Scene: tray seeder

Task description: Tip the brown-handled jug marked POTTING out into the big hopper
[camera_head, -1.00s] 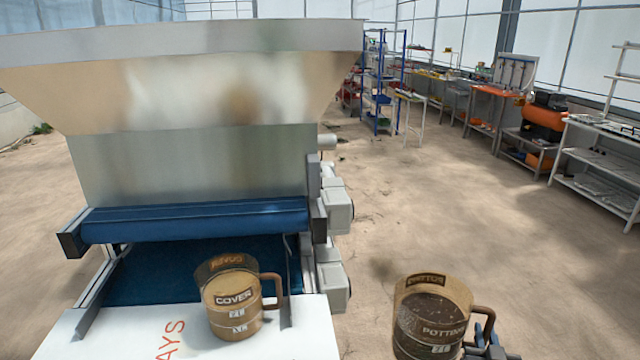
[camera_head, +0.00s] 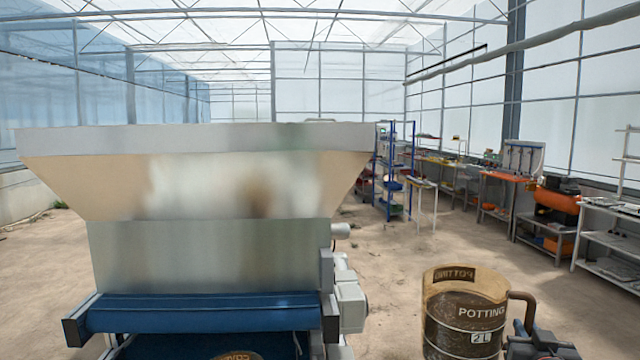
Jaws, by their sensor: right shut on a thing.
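The POTTING jug (camera_head: 464,326) is at the lower right in the head view, roughly upright, with dark contents inside and a brown handle on its right. My right gripper (camera_head: 524,330) is shut on the jug's handle and holds the jug to the right of the machine. The big hopper (camera_head: 225,187) is the wide flared metal bin at the left, its rim higher in the picture than the jug. Its inside is hidden from this view. My left gripper is out of view.
The top of a second jug (camera_head: 238,356) just shows at the bottom edge, in front of the blue roller (camera_head: 205,312). Grey motor housings (camera_head: 348,305) stick out from the machine's right side, near the POTTING jug. Shelves and benches stand farther back right, beyond open floor.

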